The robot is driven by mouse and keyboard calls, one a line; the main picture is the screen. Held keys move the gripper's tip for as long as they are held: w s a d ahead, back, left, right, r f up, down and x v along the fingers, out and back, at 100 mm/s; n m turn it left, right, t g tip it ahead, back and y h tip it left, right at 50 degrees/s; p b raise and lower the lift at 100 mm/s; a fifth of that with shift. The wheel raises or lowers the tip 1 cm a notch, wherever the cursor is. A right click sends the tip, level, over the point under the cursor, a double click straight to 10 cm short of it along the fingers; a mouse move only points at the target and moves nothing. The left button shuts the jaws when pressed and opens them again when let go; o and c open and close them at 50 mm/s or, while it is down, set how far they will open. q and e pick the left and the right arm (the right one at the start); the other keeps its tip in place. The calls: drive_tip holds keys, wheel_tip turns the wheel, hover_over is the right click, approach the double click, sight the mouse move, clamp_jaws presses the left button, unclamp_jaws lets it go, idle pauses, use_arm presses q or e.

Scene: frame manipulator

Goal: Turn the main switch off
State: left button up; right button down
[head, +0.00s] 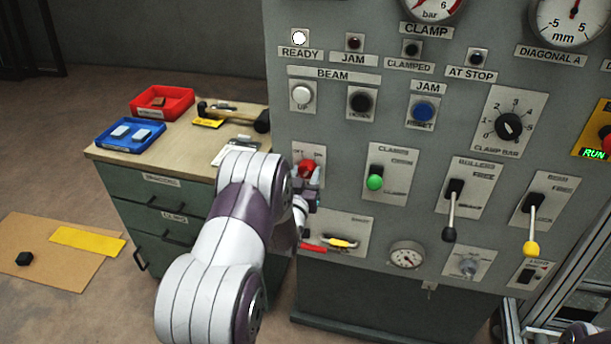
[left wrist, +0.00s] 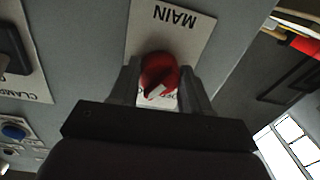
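The main switch is a red rotary knob (head: 306,168) on a pale plate at the left of the grey panel, partly hidden by my left arm in the head view. In the left wrist view the red knob (left wrist: 160,72) sits below the upside-down word MAIN, with a white mark on its grip. My left gripper (left wrist: 160,88) has one finger on each side of the knob, with the fingers apart. Contact between fingers and knob is not clear. In the head view the left gripper (head: 310,190) is mostly hidden behind its own wrist. My right gripper is not seen.
Right of the switch is a green-knobbed lever (head: 375,182). Below is a plate with a red-and-yellow handled item (head: 340,242). Further right stand black (head: 449,234) and yellow (head: 531,248) knobbed levers. A cabinet (head: 160,205) with red and blue trays stands at left.

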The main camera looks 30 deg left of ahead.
use_arm(q)
drive_tip(key=n+b, duration=0.2)
drive_tip(key=n, duration=0.3)
drive_tip(key=shift+d+n, duration=0.1)
drive_tip(key=shift+n, duration=0.3)
drive_tip(key=n+b, duration=0.2)
drive_tip(key=n, duration=0.3)
drive_tip(key=shift+r+n, duration=0.15)
drive_tip(key=shift+n, duration=0.25)
idle(0.4)
drive_tip(key=o, duration=1.1)
drive_tip(key=shift+c, duration=0.2)
